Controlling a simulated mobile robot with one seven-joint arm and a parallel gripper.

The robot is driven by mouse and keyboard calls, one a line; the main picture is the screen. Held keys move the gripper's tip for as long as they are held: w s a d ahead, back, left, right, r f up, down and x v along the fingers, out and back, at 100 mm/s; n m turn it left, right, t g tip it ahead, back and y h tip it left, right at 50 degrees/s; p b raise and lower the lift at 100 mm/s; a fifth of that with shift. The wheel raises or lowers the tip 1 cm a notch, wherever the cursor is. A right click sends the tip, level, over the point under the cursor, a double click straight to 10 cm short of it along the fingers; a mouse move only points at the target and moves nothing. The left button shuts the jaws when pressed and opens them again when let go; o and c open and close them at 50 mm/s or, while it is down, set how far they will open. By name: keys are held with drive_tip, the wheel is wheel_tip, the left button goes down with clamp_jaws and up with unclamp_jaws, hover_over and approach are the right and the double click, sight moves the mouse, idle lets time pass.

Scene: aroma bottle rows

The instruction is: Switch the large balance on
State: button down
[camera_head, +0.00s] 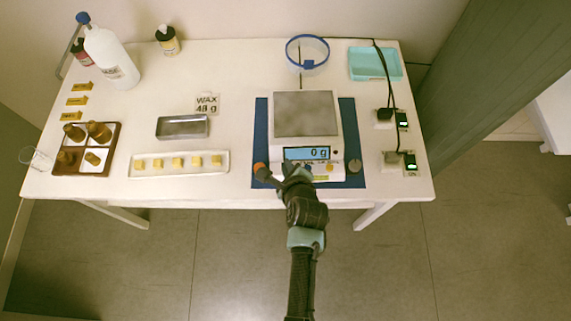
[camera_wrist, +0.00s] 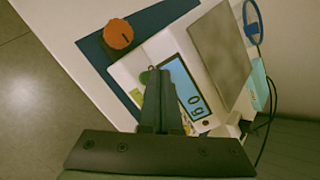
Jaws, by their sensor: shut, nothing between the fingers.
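The large balance (camera_head: 306,140) stands on a blue mat (camera_head: 260,135) at the right of the table, with a grey square pan (camera_head: 305,113). Its display (camera_head: 308,154) is lit blue and reads 0 g. In the wrist view the display (camera_wrist: 182,88) is lit too, next to the pan (camera_wrist: 220,50). My gripper (camera_head: 297,172) is shut and empty at the balance's front panel, just below the display. In the wrist view its fingers (camera_wrist: 157,85) cover part of the panel. I cannot tell if the tips touch it.
Two switched sockets with green lights (camera_head: 410,162) are at the table's right. A wax tray (camera_head: 180,163) and brown bottles (camera_head: 99,132) stand left.

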wheel_tip(320, 180, up, 6)
drive_tip(key=p, duration=0.6)
drive_tip(key=shift+p, duration=0.4)
